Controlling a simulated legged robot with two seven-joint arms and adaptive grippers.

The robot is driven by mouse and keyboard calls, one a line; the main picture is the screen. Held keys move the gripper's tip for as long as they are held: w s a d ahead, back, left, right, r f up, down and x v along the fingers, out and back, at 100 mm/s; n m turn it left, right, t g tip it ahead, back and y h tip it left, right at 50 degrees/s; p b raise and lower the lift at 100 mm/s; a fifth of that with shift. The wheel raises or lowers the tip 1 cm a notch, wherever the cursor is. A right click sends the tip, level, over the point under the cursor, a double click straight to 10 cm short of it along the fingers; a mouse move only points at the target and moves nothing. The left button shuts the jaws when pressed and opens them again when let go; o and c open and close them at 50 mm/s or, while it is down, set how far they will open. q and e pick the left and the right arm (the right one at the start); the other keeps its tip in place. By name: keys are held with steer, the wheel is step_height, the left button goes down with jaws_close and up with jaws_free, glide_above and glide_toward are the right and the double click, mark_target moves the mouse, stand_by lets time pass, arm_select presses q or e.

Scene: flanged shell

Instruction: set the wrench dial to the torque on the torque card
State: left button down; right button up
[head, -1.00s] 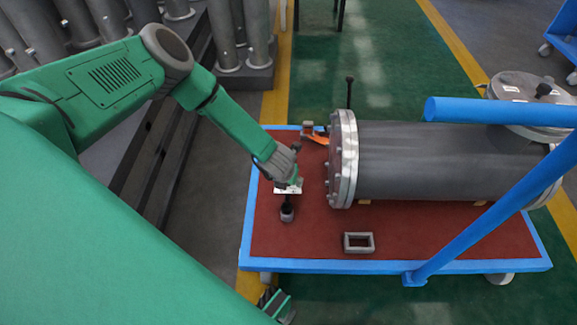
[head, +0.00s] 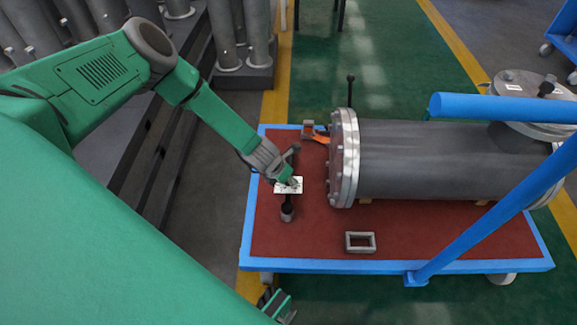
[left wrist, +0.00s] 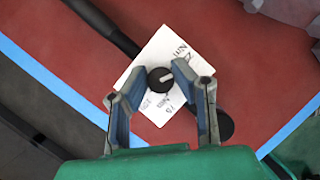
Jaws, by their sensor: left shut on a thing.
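The wrench, a black bar, lies on the red cart top (head: 410,228) left of the flanged shell (head: 430,160), with its round black end (head: 287,212) toward the front. A white plate (head: 281,188) with printed marks sits across it. In the left wrist view, the round black dial (left wrist: 160,80) with a pale pointer line stands on this plate (left wrist: 150,52). My left gripper (head: 291,181) is over the plate, its two fingers (left wrist: 160,70) closed on the dial from both sides. The print is too small to read surely. I cannot tell which paper is the torque card.
A grey rectangular frame (head: 360,242) lies at the cart's front. An orange tool and small block (head: 310,130) lie behind the wrench. A blue rail (head: 490,215) crosses the right side. The shell's bolted flange (head: 344,160) stands close right of my gripper.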

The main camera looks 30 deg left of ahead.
arm_select(q)
steer(key=shift+a, duration=0.15)
steer(key=c, duration=1.3)
jaws_free()
steer(key=shift+c, duration=0.2)
steer(key=v, duration=1.1)
steer(key=shift+s+r, duration=0.15)
steer(key=shift+r, duration=0.25)
